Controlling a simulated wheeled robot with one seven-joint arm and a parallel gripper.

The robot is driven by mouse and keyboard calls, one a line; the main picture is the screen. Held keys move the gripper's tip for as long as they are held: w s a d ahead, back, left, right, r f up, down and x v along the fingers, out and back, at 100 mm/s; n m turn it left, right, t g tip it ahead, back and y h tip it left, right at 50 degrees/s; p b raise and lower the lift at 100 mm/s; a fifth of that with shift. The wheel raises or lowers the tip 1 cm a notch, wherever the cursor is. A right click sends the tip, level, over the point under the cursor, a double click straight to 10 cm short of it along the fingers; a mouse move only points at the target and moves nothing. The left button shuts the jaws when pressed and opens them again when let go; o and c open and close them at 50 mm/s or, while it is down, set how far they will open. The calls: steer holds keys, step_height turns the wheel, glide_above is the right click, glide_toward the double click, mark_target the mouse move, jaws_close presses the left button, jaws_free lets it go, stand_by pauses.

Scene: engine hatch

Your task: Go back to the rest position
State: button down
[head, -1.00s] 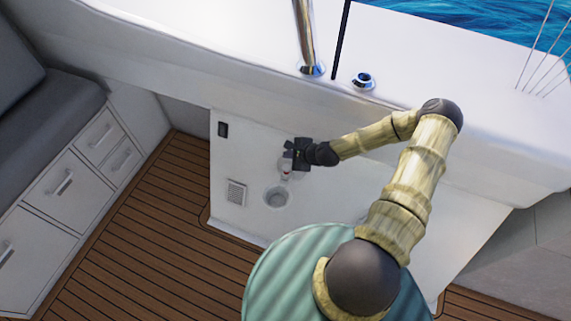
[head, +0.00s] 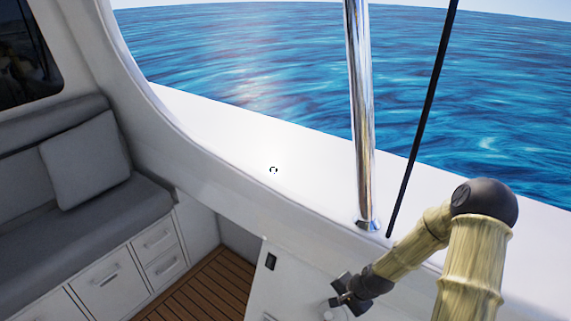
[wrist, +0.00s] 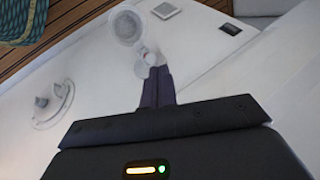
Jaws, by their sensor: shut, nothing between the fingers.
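My gripper (head: 347,299) is at the lower edge of the head view, in front of the white side panel (head: 290,285). In the wrist view its dark fingers (wrist: 156,75) are together, with nothing held between them. Just beyond the fingertips is a small whitish knob-like part (wrist: 144,63) with a reddish spot; I cannot tell whether the fingers touch it. My arm reaches in from the lower right, elbow raised.
A steel pole (head: 362,120) and a thin black line (head: 423,115) rise from the white ledge (head: 215,135). A grey sofa (head: 60,240) is on the left. The wrist view shows a round recess (wrist: 126,27), a black switch (wrist: 230,29) and a white fixture (wrist: 53,105).

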steer(key=s+r+n+h+p, duration=0.1)
steer(key=s+r+n+p, duration=0.1)
steer(key=r, duration=0.7)
steer(key=s+r+n+h+p, duration=0.1)
steer(key=s+r+n+p, duration=0.1)
steer(key=s+r+n, duration=0.2)
steer(key=s+r+n+h+p, duration=0.1)
steer(key=s+r, duration=0.6)
steer(key=r, duration=0.9)
steer(key=n+p, duration=0.1)
steer(key=n, duration=0.1)
steer(key=shift+s+n+g+h, duration=0.3)
steer(key=shift+h, duration=0.1)
steer(key=shift+w+d, duration=0.1)
steer(key=shift+w, duration=0.05)
stand_by(0.6)
